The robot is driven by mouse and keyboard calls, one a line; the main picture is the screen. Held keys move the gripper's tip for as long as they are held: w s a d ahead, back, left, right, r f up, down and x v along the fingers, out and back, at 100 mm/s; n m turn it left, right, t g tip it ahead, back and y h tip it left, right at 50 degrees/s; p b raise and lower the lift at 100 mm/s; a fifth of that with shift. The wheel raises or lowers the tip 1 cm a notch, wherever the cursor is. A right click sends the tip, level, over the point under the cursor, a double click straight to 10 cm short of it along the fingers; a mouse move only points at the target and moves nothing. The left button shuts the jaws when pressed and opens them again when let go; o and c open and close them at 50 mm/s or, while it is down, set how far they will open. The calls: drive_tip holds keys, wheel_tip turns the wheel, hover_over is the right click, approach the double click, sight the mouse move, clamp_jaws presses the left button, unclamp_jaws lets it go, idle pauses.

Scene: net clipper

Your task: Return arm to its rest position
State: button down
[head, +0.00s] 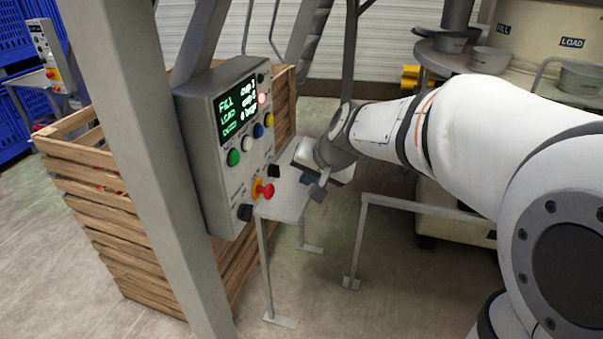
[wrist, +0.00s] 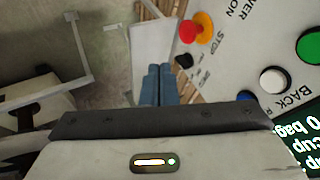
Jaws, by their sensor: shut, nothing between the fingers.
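My arm reaches in from the right in the head view, and my gripper (head: 316,190) hangs just right of the control box (head: 195,170). In the wrist view my gripper (wrist: 160,72) shows as two blue-grey fingers close together, shut and empty. The box carries a lit display, green, white, blue and yellow buttons, and a red knob (head: 265,190) on a yellow base. The red knob also shows in the wrist view (wrist: 195,28), ahead and to the right of the fingertips. The fingers look apart from the panel.
A grey post (head: 150,170) stands at the left of the box. A wooden crate (head: 100,215) is behind it. A small metal stand (head: 285,205) is below my gripper, with a grey rail (head: 410,204) to its right. A machine with metal bowls (head: 490,60) stands at the back right.

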drive_tip(key=s+d+f+n+g+h, duration=0.1)
drive_tip(key=s+d, duration=0.3)
drive_tip(key=s, duration=0.6)
drive_tip(key=s+d+f+n+g+h, duration=0.2)
drive_tip(key=s+d+f, duration=0.2)
drive_tip(key=s, duration=0.7)
drive_tip(key=shift+g, duration=0.3)
